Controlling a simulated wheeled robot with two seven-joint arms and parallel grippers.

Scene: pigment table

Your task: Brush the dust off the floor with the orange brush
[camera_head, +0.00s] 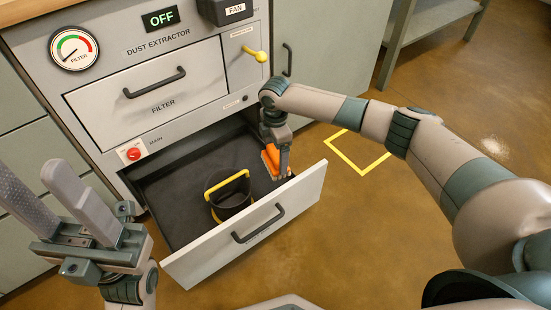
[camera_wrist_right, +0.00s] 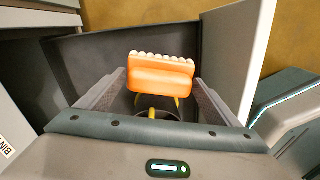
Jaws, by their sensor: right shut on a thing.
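An orange brush (camera_head: 270,161) is in the open bottom drawer, near its right end. My right gripper (camera_head: 281,166) reaches down into the drawer and is shut on the brush. In the right wrist view the brush (camera_wrist_right: 160,78), with a pale bristle edge, sits between the fingertips of that gripper (camera_wrist_right: 160,92). Whether it touches the drawer bottom is unclear. A pale patch of dust (camera_head: 494,146) lies on the brown floor to the right. My left gripper (camera_head: 34,178) is open and empty at the left, pointing up, away from the drawer.
The drawer (camera_head: 300,202) is pulled out; its front panel stands beside my right gripper. A black bucket (camera_head: 233,203) with a yellow handle sits inside it. A yellow square outline (camera_head: 349,158) marks the floor. The dust extractor cabinet (camera_head: 115,62) reads OFF. A grey shelf (camera_head: 428,24) stands behind.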

